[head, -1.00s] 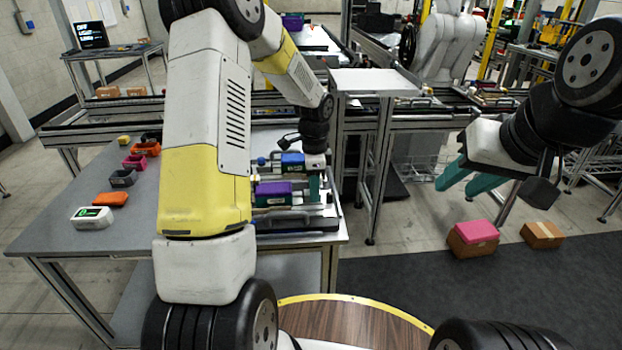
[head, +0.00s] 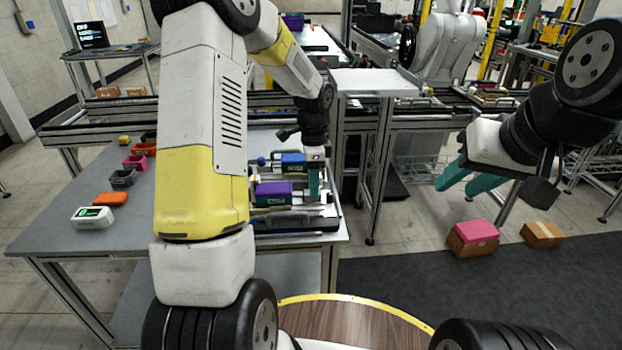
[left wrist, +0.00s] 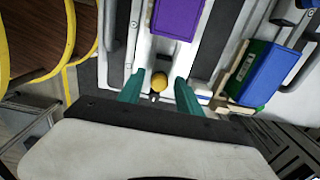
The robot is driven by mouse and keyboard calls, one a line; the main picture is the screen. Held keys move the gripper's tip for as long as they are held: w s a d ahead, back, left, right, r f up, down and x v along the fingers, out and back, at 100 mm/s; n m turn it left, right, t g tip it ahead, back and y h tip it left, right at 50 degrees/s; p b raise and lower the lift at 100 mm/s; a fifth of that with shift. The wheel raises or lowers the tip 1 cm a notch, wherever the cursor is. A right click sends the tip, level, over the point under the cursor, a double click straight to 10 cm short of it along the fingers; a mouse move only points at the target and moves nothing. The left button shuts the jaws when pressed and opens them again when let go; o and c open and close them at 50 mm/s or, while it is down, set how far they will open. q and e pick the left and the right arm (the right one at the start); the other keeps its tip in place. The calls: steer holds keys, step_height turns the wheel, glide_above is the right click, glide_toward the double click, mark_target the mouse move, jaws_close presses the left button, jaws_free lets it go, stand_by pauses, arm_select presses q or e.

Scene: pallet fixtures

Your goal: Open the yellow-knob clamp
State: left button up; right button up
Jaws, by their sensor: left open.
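The clamp's yellow knob (left wrist: 159,82) shows in the left wrist view, just short of the purple block (left wrist: 178,17). My left gripper (left wrist: 160,86) is open, with one teal finger on each side of the knob; I cannot tell whether either finger touches it. In the head view my left gripper (head: 314,182) is over the right part of the fixture (head: 300,224), right of the purple block (head: 273,193); the knob cannot be made out there. My right gripper (head: 458,180) is open and empty, off to the right above the floor.
A blue block (head: 293,164) sits in the fixture behind the purple one. Boxes (head: 473,238) lie on the floor at right.

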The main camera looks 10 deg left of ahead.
arm_select(q)
steer(key=shift+r, duration=2.85)
